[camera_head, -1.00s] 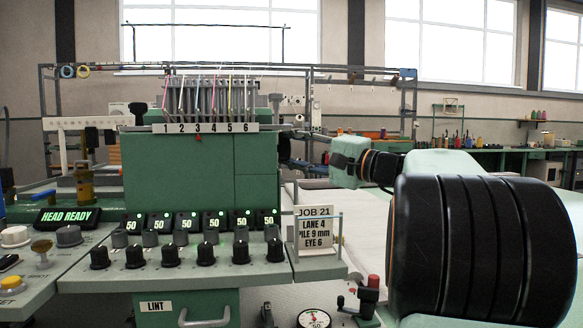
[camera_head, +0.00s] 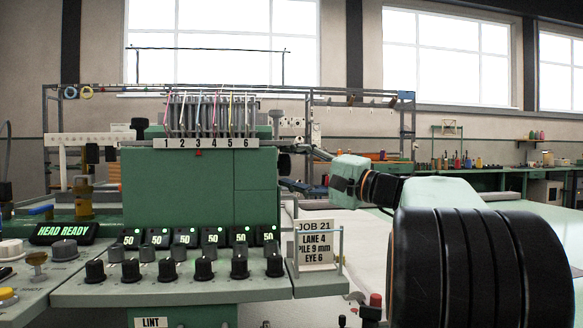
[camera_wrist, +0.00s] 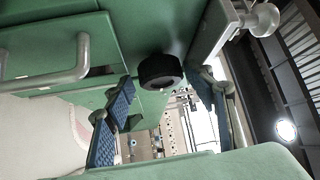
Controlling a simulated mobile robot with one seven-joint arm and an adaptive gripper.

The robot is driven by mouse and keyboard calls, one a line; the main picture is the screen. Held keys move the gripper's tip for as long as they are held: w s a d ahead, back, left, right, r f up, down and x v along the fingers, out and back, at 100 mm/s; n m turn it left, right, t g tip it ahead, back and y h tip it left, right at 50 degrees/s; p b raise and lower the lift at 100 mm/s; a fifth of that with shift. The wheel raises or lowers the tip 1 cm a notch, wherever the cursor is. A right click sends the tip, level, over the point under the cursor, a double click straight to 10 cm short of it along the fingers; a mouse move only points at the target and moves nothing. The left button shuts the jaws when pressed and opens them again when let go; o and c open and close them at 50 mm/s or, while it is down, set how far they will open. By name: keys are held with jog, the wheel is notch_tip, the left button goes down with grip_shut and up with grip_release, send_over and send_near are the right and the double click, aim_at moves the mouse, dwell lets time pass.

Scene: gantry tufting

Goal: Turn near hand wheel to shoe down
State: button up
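A short black round knob-like wheel (camera_wrist: 160,72) sticks out of a green machine face in the wrist view. It appears as a dark shape (camera_head: 284,163) at the right side of the green tufting head in the head view. My gripper (camera_wrist: 164,88) is open, with one blue-padded finger on either side of the wheel in the picture. I see no clear contact, and cannot tell whether the wheel lies between the fingertips or just beyond them. In the head view my gripper (camera_head: 306,172) is small and partly hidden. The shoe is not identifiable.
A pale round knob (camera_wrist: 262,20) and a bar handle (camera_wrist: 75,65) stand near the gripper. A red-topped post (camera_head: 374,305) stands at lower right.

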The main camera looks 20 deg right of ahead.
jog(key=shift+r, duration=0.1)
jog(key=v, duration=0.8)
dwell(0.5)
